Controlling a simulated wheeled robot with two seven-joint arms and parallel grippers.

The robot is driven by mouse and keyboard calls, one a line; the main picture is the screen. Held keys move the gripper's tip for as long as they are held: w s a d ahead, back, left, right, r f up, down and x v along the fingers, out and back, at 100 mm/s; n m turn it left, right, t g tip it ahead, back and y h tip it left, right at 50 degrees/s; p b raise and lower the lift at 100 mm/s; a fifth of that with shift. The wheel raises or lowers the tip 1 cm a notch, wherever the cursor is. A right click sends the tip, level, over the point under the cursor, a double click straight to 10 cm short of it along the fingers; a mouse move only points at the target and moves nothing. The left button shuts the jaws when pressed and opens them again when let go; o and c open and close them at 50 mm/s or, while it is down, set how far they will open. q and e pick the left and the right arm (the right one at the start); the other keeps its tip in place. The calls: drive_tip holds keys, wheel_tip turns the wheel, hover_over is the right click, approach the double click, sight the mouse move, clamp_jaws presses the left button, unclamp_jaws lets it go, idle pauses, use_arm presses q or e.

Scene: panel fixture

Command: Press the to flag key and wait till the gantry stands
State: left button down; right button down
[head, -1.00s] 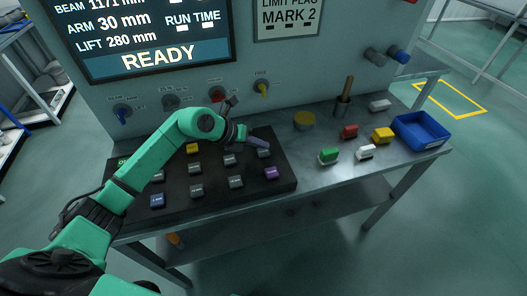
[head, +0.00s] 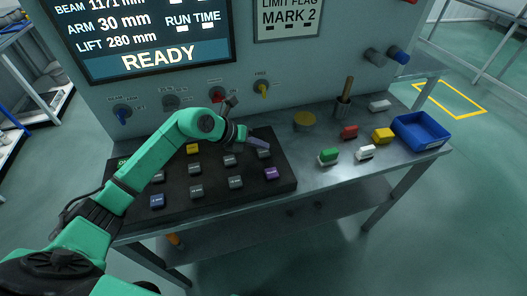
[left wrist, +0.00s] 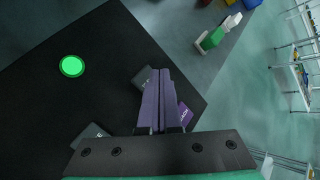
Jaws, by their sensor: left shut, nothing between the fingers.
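The black key panel (head: 225,199) on the bench carries several small keys, among them a purple key (head: 271,173), a blue key (head: 157,201) and a yellow key (head: 193,149). Their labels are too small to read, so I cannot tell which is the to flag key. My left gripper (head: 262,145) is shut and empty, above the panel's far right part. In the left wrist view its fingers (left wrist: 163,90) partly hide a grey key (left wrist: 144,78) and the purple key (left wrist: 185,113). A green round light (left wrist: 72,66) glows on the panel. The gantry is not recognisable in view.
The screen (head: 150,35) reads READY, with ARM 30 mm and LIFT 280 mm. A sign (head: 288,17) reads LIMIT FLAG MARK 2. Knobs line the wall behind the panel. Red, green, white and yellow blocks and a blue tray (head: 421,132) stand on the bench's right.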

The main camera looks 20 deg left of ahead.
idle(0.5)
use_arm(q)
drive_tip(key=shift+f+b, duration=0.35)
drive_tip(key=shift+f, duration=0.05)
